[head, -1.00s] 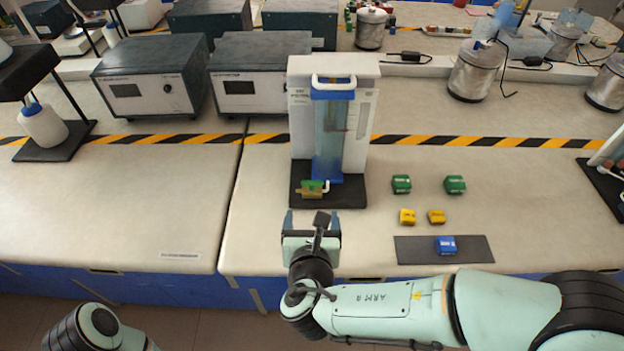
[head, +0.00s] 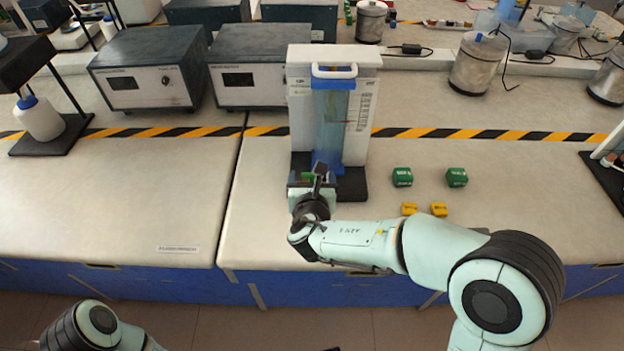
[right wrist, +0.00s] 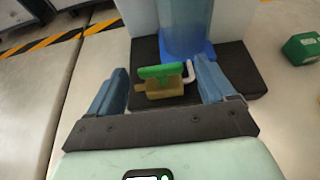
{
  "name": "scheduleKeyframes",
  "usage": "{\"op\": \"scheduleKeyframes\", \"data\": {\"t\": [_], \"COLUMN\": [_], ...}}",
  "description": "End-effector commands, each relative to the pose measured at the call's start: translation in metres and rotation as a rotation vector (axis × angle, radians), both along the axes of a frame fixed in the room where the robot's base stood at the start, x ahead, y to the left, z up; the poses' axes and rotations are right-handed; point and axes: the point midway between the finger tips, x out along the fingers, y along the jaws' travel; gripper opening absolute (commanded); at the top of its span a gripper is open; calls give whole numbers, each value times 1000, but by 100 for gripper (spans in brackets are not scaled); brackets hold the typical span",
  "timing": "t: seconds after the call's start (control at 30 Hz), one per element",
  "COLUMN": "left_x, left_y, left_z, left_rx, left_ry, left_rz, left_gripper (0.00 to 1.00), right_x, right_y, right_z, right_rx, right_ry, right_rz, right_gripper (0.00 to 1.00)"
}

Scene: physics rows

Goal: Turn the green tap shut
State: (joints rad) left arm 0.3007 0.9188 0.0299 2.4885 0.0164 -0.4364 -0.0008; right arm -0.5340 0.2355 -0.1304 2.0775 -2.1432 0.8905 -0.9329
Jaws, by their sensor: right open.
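The green tap (right wrist: 161,72) sits on a brass body (right wrist: 164,88) at the foot of a clear column with a blue base (right wrist: 188,50). Its flat green handle lies crosswise in the right wrist view. My right gripper (right wrist: 160,85) is open, with its blue fingers on either side of the tap, apart from it. In the head view my right gripper (head: 312,178) is in front of the column (head: 333,125) and mostly hides the tap. My left arm (head: 95,328) shows only as a part at the lower left; its gripper is out of view.
Green blocks (head: 402,177) and yellow blocks (head: 409,209) lie right of the column's dark base (head: 352,184). Grey instrument boxes (head: 262,65) stand behind left.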

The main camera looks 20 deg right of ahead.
Motion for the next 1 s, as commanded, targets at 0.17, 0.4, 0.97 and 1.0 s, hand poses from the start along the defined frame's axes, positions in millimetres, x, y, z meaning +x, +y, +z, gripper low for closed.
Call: {"op": "scheduleKeyframes", "data": {"t": [0.17,0.4,0.97,1.0], "left_x": [0,0,-4,-5], "left_y": [0,0,0,0], "left_z": [0,0,12,14], "left_rx": [0,0,-3,-3], "left_ry": [0,0,15,18], "left_rz": [0,0,-4,-4], "left_gripper": [0,0,0,0], "right_x": [0,0,2,2], "right_y": [0,0,6,7], "right_z": [0,0,1,0], "right_rx": [0,0,-2,-3], "right_ry": [1,1,3,4], "right_rz": [0,0,-159,-190], "right_gripper": [83,27,27,27]}}
